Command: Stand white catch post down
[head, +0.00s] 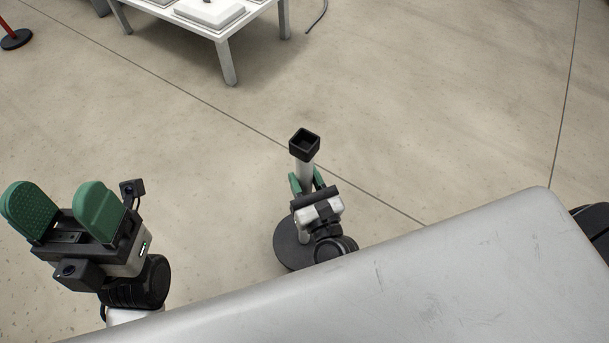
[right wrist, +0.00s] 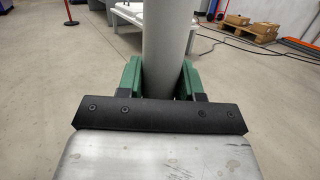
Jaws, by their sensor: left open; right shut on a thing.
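The white catch post (head: 306,172) is in the middle of the head view. It has a black square cup (head: 304,144) on top and a round dark base (head: 290,246) below. My right gripper (head: 307,182) is shut on the post's shaft, under the cup. In the right wrist view the shaft (right wrist: 165,45) runs up between the green fingers of my right gripper (right wrist: 161,82). The post looks about upright. I cannot tell whether its base touches the floor. My left gripper (head: 65,212) is open and empty at the left of the head view.
A grey metal surface (head: 400,280) fills the lower right of the head view, close to the post. A white table (head: 205,20) stands at the back. A red post (head: 10,25) is at the far left. The floor (head: 430,110) behind and right of the catch post is clear.

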